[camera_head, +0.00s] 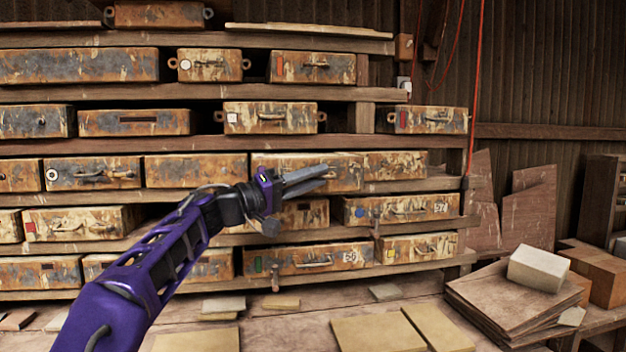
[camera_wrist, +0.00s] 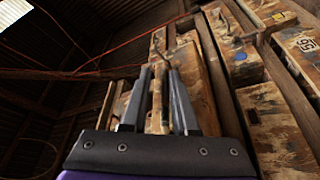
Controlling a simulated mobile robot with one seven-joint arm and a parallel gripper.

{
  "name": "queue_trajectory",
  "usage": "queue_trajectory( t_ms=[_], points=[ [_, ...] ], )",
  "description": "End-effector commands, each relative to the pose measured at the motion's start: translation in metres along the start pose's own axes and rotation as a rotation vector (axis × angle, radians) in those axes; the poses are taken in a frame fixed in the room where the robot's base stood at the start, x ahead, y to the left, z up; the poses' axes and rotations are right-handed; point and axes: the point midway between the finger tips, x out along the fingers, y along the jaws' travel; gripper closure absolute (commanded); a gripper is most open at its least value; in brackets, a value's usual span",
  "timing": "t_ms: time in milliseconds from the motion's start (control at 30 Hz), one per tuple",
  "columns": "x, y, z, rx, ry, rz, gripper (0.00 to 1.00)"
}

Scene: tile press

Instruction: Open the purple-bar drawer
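My gripper (camera_head: 327,175) is in front of the middle of the drawer rack, its two fingers pointing right. In the wrist view the fingers (camera_wrist: 157,72) stand apart with a gap between them, and I see nothing held. Behind the fingers is a rusty, paint-worn drawer (camera_head: 345,173) of the middle row; my gripper covers part of its front. I cannot make out a clear purple bar on any drawer. A drawer at upper right (camera_head: 430,120) has a small reddish mark left of its handle. All these drawers look shut.
Below right is a drawer with a blue dot (camera_head: 405,208), also in the wrist view (camera_wrist: 226,45). Under it are a yellow-marked drawer (camera_head: 420,248) and a green-marked one (camera_head: 300,259). Stacked boards and a pale block (camera_head: 538,268) lie at lower right. Red cables hang at right.

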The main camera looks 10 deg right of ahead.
Motion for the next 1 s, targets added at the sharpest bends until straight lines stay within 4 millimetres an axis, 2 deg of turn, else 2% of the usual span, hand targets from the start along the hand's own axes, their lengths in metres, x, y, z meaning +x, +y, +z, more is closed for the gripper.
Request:
queue_trajectory(
  t_ms=[333, 467, 567, 1000],
  points=[
    [-0.001, -0.001, 0.001, -0.001, -0.001, -0.001, 0.77],
    [-0.013, -0.002, 0.0, -0.001, 0.001, -0.002, 0.77],
    [-0.032, -0.002, 0.0, -0.002, 0.003, -0.003, 0.77],
    [-0.136, -0.001, -0.001, 0.0, 0.003, -0.003, 0.77]
  ],
)
